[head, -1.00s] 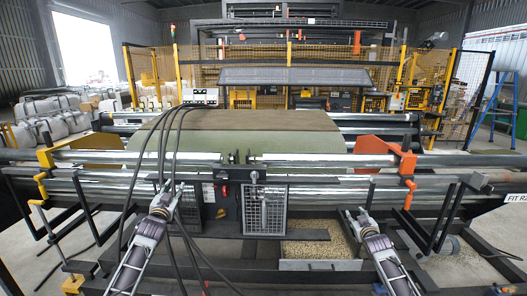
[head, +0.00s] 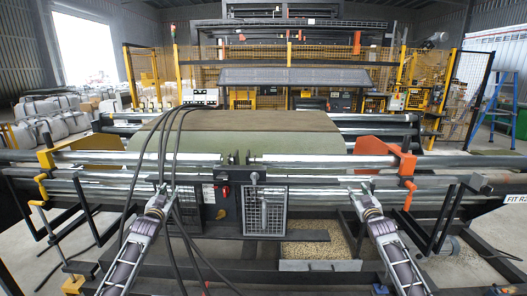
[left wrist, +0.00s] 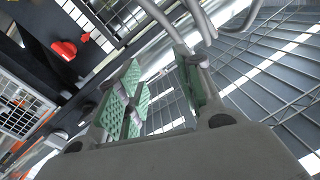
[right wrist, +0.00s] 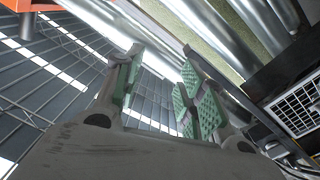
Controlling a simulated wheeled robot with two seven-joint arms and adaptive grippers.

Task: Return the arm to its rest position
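My right gripper (head: 366,192) is raised in front of the rollers on the right, below the orange bracket. In the right wrist view its green-padded fingers (right wrist: 158,95) are apart and empty.
The machine's chrome rollers (head: 120,157) run across in front of me, with green turf (head: 230,145) behind. A control box with a red switch (head: 225,191) hangs in the middle. Black cables hang near my left gripper. A tray of pellets (head: 315,250) lies low between my arms.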

